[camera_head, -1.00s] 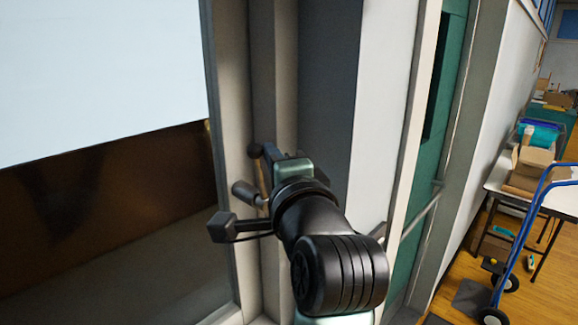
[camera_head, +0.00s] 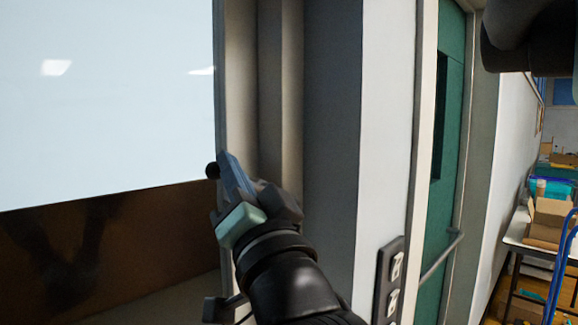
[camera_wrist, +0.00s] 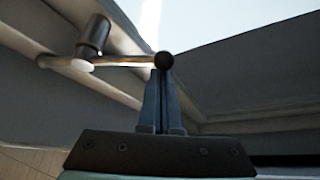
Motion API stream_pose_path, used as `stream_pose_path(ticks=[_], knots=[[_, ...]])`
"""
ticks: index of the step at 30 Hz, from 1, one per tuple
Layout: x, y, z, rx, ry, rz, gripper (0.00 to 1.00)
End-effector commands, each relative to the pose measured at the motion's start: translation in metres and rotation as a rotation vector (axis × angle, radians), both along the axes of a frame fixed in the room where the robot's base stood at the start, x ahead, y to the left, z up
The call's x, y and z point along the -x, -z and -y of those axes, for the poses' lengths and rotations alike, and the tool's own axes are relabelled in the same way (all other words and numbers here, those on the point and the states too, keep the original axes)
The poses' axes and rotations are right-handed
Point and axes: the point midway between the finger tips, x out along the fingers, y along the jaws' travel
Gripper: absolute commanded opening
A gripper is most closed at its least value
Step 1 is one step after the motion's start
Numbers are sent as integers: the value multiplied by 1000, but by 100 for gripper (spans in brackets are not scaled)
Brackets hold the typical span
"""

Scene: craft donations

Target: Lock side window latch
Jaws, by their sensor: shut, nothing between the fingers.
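The side window latch shows in the wrist view as a thin brass-coloured lever (camera_wrist: 130,61) with a dark round knob (camera_wrist: 165,60) at its end and a dark cylinder handle (camera_wrist: 95,35) near the other end. My gripper (camera_wrist: 160,75) is shut and empty, with its blue-grey fingertips right at the knob. I cannot tell whether they touch. In the head view the knob (camera_head: 212,171) shows just left of my gripper (camera_head: 225,160), against the window edge. My gripper and wrist hide the rest of the lever there.
The window pane (camera_head: 110,90) fills the left, beside its pale frame (camera_head: 270,90). A wall socket plate (camera_head: 390,280) and green door (camera_head: 450,150) are to the right. Beyond are a table with boxes (camera_head: 550,220) and a blue trolley rail (camera_head: 560,270).

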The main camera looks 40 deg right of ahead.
Motion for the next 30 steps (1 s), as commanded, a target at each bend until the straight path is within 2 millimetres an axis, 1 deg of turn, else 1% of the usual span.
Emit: stream_pose_path(ticks=[1, 12, 21, 30], knots=[[1, 14, -1, 43, 2, 4, 0], [1, 33, -10, 317, 2, 24, 0], [1, 40, -13, 314, 0, 25, 0], [1, 40, -13, 313, 0, 24, 0]])
